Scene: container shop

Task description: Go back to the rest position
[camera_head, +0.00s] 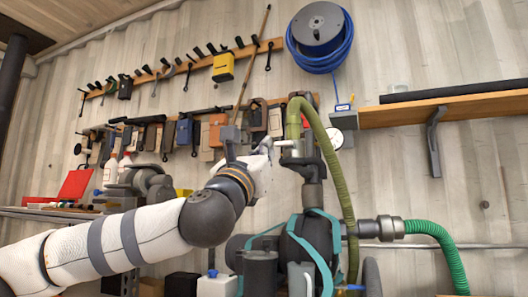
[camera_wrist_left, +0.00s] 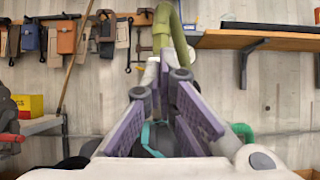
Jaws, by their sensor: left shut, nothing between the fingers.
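My left arm comes in from the left in the head view, a white sleeve with grey bands. Its left gripper (camera_head: 264,150) is raised in front of the wall, close beside the upright pump fitting (camera_head: 300,143); whether they touch is not clear. In the left wrist view the purple-padded fingers of the left gripper (camera_wrist_left: 164,75) converge at their far ends, shut with nothing between them. The green hose (camera_wrist_left: 164,30) rises just behind the fingertips there. My right gripper is in neither view.
Tool racks (camera_head: 185,68) hang on the wall, with a blue hose reel (camera_head: 320,40) above. A wooden shelf (camera_head: 450,108) juts out at right. A green ribbed hose (camera_head: 430,229) and teal-strapped machine (camera_head: 311,240) stand below. A red case (camera_head: 74,186) sits at left.

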